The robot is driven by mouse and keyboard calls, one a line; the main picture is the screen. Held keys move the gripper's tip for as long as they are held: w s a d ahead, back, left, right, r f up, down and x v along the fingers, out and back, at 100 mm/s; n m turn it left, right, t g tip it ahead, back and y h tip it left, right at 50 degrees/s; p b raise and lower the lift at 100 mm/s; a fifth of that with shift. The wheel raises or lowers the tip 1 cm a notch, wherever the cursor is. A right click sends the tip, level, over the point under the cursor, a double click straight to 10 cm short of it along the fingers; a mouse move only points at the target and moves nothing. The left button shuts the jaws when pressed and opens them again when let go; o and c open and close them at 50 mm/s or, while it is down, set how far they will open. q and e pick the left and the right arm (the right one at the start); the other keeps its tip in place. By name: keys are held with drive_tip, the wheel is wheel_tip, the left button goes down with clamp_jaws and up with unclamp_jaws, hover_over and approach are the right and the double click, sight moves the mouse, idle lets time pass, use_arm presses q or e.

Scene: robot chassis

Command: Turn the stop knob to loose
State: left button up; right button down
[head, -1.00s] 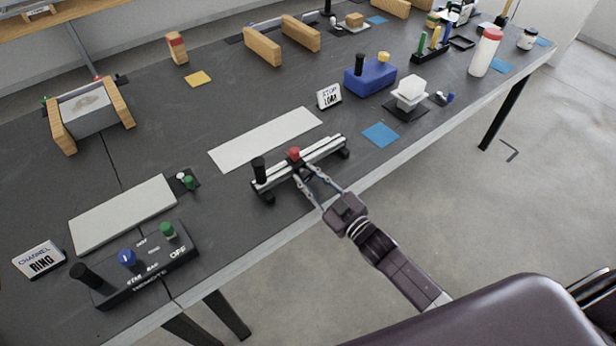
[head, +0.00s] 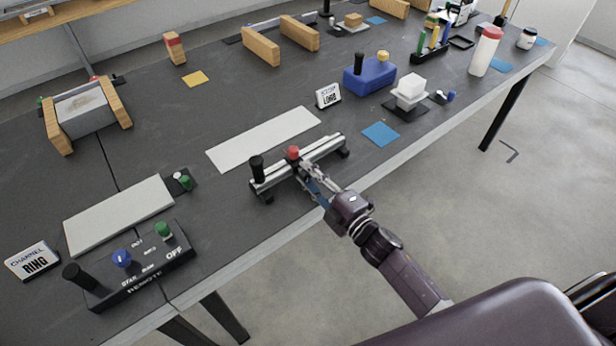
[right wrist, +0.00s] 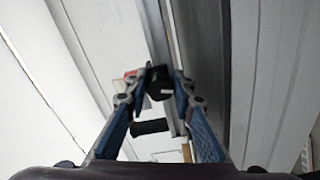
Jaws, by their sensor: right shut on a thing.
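A silver rail fixture (head: 322,149) with black feet and an upright black handle (head: 257,167) stands near the table's front edge. A red knob (head: 293,152) sits on top of it and partly shows in the right wrist view (right wrist: 130,74). My right gripper (head: 308,171) is at the rail's front side, just beside the red knob. In the right wrist view my right gripper's fingers (right wrist: 160,86) are shut on a dark knob (right wrist: 159,78) at the rail's side. This knob is hidden in the head view. My left gripper is not in view.
A white plate (head: 264,138) lies behind the rail. A blue square (head: 381,133) lies to its right, and a black remote box (head: 140,265) with knobs stands to the left.

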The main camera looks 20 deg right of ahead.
drive_tip(key=shift+n+b, duration=0.35)
drive_tip(key=shift+n, duration=1.05)
drive_tip(key=c, duration=1.6)
unclamp_jaws()
